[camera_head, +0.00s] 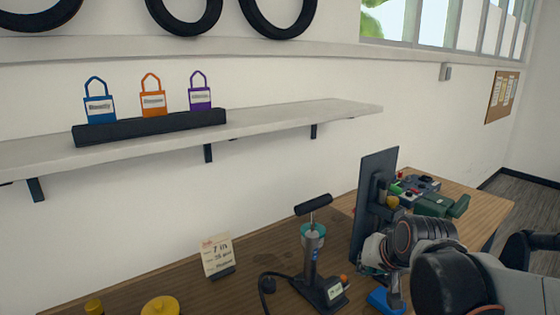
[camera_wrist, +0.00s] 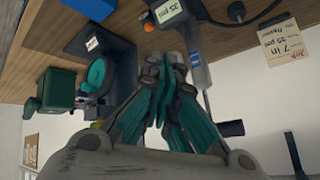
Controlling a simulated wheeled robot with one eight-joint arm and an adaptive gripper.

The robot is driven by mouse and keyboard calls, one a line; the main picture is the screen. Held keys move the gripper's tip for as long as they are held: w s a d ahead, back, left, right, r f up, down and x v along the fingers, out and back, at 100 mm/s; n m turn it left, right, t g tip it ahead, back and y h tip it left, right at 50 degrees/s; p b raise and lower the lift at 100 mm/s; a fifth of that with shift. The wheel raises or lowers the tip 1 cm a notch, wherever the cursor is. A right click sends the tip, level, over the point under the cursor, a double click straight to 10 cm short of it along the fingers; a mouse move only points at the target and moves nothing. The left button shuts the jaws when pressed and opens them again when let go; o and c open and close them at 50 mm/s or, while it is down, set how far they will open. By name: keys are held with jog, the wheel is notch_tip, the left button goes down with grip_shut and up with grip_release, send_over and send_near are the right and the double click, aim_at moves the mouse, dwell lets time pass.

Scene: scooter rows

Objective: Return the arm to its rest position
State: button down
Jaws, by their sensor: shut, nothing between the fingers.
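My arm reaches in from the right in the head view, over the wooden workbench (camera_head: 180,285). My gripper (camera_wrist: 167,62) is shut and empty in the wrist view, with its teal-lined fingers together. In the head view, only part of the wrist and gripper shows, in front of the dark upright panel (camera_head: 368,215); the fingertips are hard to make out. The wrist view is upside down. The floor pump (camera_head: 312,250) stands on the bench left of my gripper; its body also shows behind the fingers in the wrist view (camera_wrist: 197,48).
A note card (camera_head: 217,256) and yellow round pieces (camera_head: 160,305) are on the bench left of the pump. A wall shelf (camera_head: 270,122) holds a black rack (camera_head: 150,127) with three tags.

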jog(key=s+n+g+h, duration=0.1)
jog(key=s+n, duration=0.2)
jog(key=s, duration=1.4)
jog(key=shift+s+d, duration=0.2)
jog(key=shift+s, duration=0.15)
